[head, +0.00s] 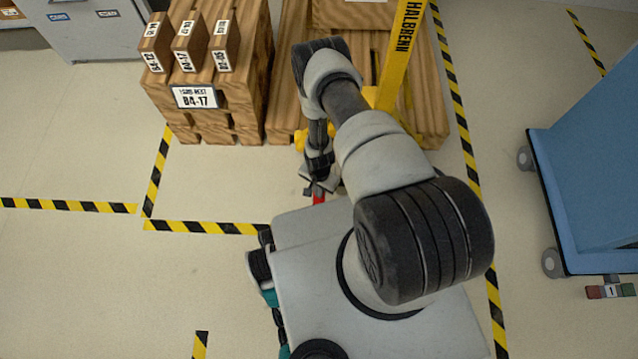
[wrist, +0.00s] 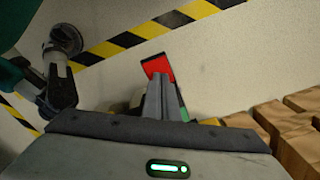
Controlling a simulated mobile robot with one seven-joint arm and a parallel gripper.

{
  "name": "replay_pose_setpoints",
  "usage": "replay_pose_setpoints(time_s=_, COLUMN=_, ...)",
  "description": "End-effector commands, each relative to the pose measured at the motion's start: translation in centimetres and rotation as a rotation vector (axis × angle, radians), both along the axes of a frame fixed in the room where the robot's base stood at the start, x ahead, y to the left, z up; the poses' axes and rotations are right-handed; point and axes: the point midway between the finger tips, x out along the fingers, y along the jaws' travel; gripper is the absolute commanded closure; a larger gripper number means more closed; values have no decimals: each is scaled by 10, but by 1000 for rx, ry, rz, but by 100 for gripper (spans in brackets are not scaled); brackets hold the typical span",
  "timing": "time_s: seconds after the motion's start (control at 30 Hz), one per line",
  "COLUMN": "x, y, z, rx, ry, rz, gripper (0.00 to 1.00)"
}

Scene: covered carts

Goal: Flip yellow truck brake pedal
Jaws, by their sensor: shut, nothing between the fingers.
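The yellow truck (head: 396,60) stands at the upper middle of the head view, its handle lettered "HALBRENN"; my arm hides much of its lower part. The red brake pedal (head: 319,198) shows as a small patch just below my gripper (head: 317,187). In the wrist view the red pedal (wrist: 157,67) is a flat plate just beyond the tips of my gripper (wrist: 163,78). The fingers are shut and empty and overlap the pedal's lower edge in the picture; I cannot tell if they touch it. A small green part (wrist: 185,114) shows beside the fingers.
Wooden crates (head: 215,85) with small boxes stand left of the truck, and a wooden pallet (head: 430,110) lies around it. A blue cart (head: 590,170) is at the right. Black and yellow tape (head: 205,227) marks the floor, which is clear at left.

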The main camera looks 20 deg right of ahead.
Motion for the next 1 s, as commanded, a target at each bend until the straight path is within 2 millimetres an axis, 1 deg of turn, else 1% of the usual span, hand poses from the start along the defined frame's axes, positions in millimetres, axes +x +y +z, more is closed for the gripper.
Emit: replay_pose_setpoints(time_s=1.0, x=0, y=0, z=-16, rx=1, ry=-1, rz=-1, gripper=100)
